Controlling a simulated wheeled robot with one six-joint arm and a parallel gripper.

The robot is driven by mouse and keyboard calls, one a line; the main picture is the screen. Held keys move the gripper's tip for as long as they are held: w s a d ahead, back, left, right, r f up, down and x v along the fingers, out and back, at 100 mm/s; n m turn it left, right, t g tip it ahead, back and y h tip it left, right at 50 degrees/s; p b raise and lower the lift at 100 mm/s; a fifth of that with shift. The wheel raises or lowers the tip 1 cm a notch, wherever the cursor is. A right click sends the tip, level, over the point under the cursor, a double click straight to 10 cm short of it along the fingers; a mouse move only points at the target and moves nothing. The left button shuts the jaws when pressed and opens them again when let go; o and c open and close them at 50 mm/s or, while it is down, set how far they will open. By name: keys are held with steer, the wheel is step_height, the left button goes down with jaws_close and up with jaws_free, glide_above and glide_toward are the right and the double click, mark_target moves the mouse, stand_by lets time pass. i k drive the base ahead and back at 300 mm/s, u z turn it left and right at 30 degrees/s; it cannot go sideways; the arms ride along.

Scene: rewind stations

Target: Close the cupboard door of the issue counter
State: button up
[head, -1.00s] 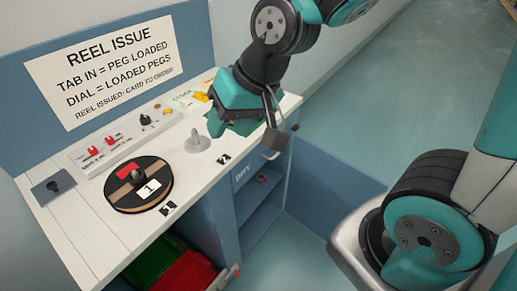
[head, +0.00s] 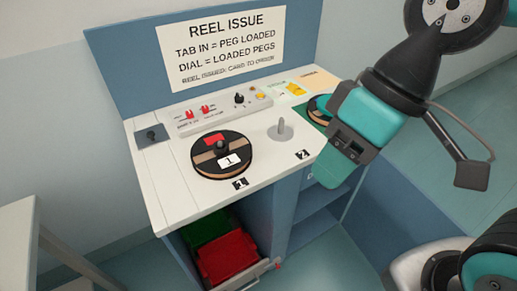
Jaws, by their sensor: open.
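The issue counter (head: 180,195) stands left of centre in the head view, with a white top and blue front. A low blue panel (head: 400,222) stands out from its right side, beyond the open shelf compartment (head: 312,222); it looks like the cupboard door, swung open. My arm hides part of it. My gripper (head: 335,165) points down over the counter's front right edge, left of the panel and apart from it. It is open and appears empty; its fingers are seen edge-on.
A reel (head: 222,158) lies on the top, and a second reel (head: 318,107) is partly behind my gripper. A grey peg (head: 280,130) stands between them. Red (head: 228,258) and green (head: 208,228) bins sit in the left bay. A pale table edge (head: 40,225) is at left.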

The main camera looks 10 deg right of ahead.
mark_target(390, 215)
steer(key=u, duration=0.65)
steer(key=k, duration=0.7)
steer(key=z, duration=0.55)
steer(key=i, duration=0.45)
steer(key=u, duration=0.05)
steer(key=k, duration=1.3)
steer(key=z, duration=0.75)
steer(key=i, duration=1.35)
steer(key=u, duration=0.5)
